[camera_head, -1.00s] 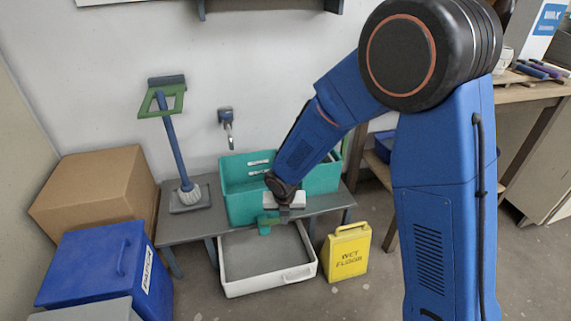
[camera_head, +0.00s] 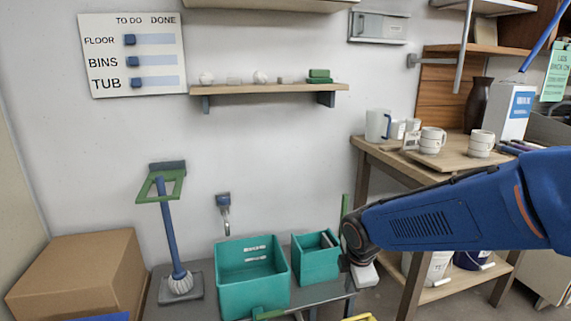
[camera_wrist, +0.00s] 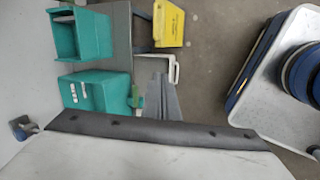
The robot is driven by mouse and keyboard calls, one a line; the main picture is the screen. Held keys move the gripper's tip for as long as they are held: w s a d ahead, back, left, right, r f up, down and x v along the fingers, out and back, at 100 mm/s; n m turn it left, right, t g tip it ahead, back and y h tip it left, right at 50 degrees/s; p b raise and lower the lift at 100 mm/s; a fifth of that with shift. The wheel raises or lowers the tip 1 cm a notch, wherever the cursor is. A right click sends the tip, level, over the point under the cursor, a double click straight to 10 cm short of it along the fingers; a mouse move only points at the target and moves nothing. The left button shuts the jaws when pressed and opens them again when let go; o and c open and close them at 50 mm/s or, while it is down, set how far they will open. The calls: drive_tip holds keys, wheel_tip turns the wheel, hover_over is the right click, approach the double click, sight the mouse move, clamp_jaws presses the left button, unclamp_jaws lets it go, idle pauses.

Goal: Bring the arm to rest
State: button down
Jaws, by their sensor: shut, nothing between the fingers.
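My arm comes in from the right edge of the head view, and its blue forearm reaches left across the picture. My gripper (camera_head: 364,277) is at its left end, white and partly cut off from clear sight by the wrist. It hangs in front of the bench's right end, just right of the small teal bin. In the wrist view the grey fingers (camera_wrist: 161,98) are together with nothing held between them.
A large teal tub (camera_head: 252,283) and a small teal bin (camera_head: 316,264) stand on the grey bench (camera_head: 330,290). A brush (camera_head: 172,235) stands at left beside a cardboard box (camera_head: 80,272). A wooden table (camera_head: 385,157) with mugs is behind my arm. A yellow sign (camera_wrist: 168,22) shows in the wrist view.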

drive_tip(key=s+d+r+m, duration=0.3)
drive_tip(key=s+d+m, duration=0.1)
drive_tip(key=s+m, duration=0.2)
drive_tip(key=s+d+r+m, duration=0.3)
drive_tip(key=s+m, duration=0.4)
drive_tip(key=s, duration=0.1)
drive_tip(key=s+d+r+m+t, duration=0.1)
drive_tip(key=s+d+r+m, duration=0.1)
drive_tip(key=s+d+m, duration=0.2)
drive_tip(key=s+m, duration=0.2)
drive_tip(key=shift+s+d+r+m, duration=0.3)
drive_tip(key=shift+s+r, duration=0.1)
